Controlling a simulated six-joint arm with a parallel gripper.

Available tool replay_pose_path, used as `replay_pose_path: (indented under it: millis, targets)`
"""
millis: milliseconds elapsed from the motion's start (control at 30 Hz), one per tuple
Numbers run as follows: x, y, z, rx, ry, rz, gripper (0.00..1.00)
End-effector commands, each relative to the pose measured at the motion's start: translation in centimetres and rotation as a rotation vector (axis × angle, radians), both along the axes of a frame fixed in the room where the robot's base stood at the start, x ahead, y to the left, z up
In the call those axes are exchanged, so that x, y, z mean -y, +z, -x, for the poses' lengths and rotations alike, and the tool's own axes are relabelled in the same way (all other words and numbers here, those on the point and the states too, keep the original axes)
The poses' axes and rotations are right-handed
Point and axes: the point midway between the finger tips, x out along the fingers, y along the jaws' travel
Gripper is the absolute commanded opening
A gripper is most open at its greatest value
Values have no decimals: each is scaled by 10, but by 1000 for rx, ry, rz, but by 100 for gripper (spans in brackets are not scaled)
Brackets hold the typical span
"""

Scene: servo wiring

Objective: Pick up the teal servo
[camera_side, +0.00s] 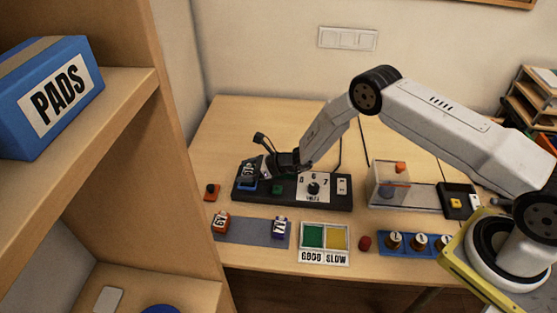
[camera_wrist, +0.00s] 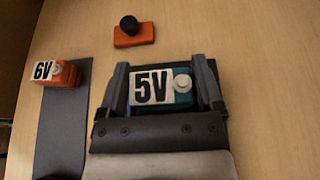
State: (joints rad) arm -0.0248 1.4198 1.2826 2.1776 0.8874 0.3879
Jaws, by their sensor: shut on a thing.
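The teal servo (camera_wrist: 182,97) has a white 5V label and a pale round horn on top. In the wrist view it sits between the two fingers of my gripper (camera_wrist: 168,92), which is shut on it. In the side view my gripper (camera_side: 262,167) is over the left end of the black test board (camera_side: 325,203). The servo's white label (camera_side: 249,168) shows there, just above a blue-edged spot on the board. I cannot tell whether the servo touches the board. Most of the servo's body is hidden by the gripper in the side view.
An orange 6V servo (camera_side: 221,222) and a purple servo (camera_side: 280,227) stand on a grey mat (camera_side: 250,232). An orange block with a black knob (camera_side: 212,191) lies left of the board. A green-and-yellow tray (camera_side: 324,239) stands in front. A wooden shelf (camera_side: 120,90) rises at left.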

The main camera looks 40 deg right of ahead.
Motion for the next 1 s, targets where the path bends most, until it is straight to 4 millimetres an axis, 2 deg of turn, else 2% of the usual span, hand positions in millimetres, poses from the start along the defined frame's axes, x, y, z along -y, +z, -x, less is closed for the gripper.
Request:
replay_pose_path:
  millis: [267,367,833,1000]
  targets:
    - [0,26,-1,3,1,0,15]
    - [1,34,6,1,0,-2,15]
    - [9,86,49,3,-1,-1,15]
    - [13,95,72,0,-1,-1,15]
